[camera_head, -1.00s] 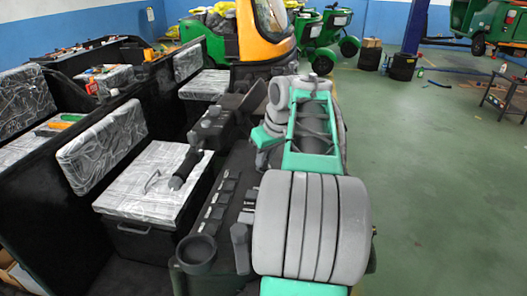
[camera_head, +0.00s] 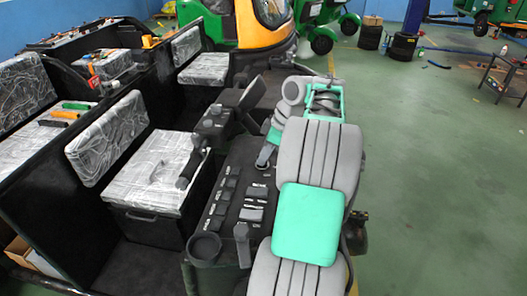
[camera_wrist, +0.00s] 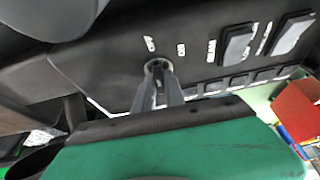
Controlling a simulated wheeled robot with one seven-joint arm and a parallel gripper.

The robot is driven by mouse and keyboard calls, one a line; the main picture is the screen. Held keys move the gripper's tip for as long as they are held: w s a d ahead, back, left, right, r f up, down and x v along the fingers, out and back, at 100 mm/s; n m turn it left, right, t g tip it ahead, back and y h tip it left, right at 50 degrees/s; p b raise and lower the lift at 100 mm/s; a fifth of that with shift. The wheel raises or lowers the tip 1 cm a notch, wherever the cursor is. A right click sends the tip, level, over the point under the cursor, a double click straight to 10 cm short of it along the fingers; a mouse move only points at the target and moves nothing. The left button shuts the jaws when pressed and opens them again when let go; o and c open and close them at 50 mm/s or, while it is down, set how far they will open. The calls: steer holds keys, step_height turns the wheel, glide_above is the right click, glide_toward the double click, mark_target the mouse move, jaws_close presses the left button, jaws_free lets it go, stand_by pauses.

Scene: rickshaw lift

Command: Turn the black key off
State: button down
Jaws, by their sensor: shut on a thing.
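The black key (camera_wrist: 157,70) sits in a round grey switch ring on the dark dashboard panel. White lettering beside it seems to read OFF and ON, upside down in the wrist view. My gripper (camera_wrist: 163,84) has its two grey fingers around the key and is shut on it. The fingers hide most of the key, so its exact angle is hard to tell. In the head view my gripper (camera_head: 262,164) reaches down to the panel's right side, and the key is too small and covered to make out.
The dashboard panel (camera_head: 214,223) carries rows of black buttons and a cup-like holder (camera_head: 205,247). A handlebar grip (camera_head: 188,170) stands left of it. Plastic-wrapped seats (camera_head: 157,172) lie further left. Open green floor (camera_head: 430,170) is on the right.

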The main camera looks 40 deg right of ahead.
steer(key=shift+n, duration=0.3)
steer(key=c, duration=1.4)
jaws_free()
steer(key=p+v, duration=0.3)
steer(key=v, duration=0.5)
steer(key=shift+f, duration=0.1)
